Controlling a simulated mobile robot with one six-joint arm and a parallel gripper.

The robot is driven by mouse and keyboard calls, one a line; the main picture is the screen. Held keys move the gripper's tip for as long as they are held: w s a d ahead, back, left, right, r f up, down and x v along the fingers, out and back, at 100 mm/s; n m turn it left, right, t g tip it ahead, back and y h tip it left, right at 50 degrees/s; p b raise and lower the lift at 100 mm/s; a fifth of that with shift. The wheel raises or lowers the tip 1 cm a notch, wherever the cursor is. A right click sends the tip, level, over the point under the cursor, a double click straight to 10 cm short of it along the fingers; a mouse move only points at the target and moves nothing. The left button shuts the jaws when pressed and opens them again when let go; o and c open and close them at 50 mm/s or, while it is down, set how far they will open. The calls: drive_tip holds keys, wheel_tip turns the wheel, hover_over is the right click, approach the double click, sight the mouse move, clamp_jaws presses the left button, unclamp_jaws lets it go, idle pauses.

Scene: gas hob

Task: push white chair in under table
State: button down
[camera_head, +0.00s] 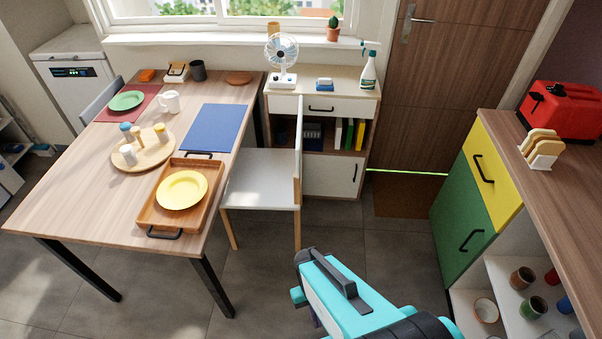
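The white chair (262,180) stands at the right side of the wooden table (70,205). Its seat faces the table and its left edge meets or passes under the tabletop edge; most of the seat shows outside. Its thin upright backrest (298,150) is on the right, seen nearly edge-on, close to the cabinet front. Light wooden legs stand on the floor. A turquoise and white part of my arm reaches in from the bottom, in front of the chair and apart from it in the picture. I cannot make out my gripper's fingers.
A low white cabinet (330,175) stands behind the chair. A counter with green and yellow fronts (465,195) is at the right. The tiled floor (390,235) between is clear. The table bears a tray (155,210) with a yellow plate near its right edge.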

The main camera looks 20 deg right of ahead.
wheel_tip(320, 180, up, 6)
drive_tip(key=p, duration=0.4)
drive_tip(key=shift+p, duration=0.4)
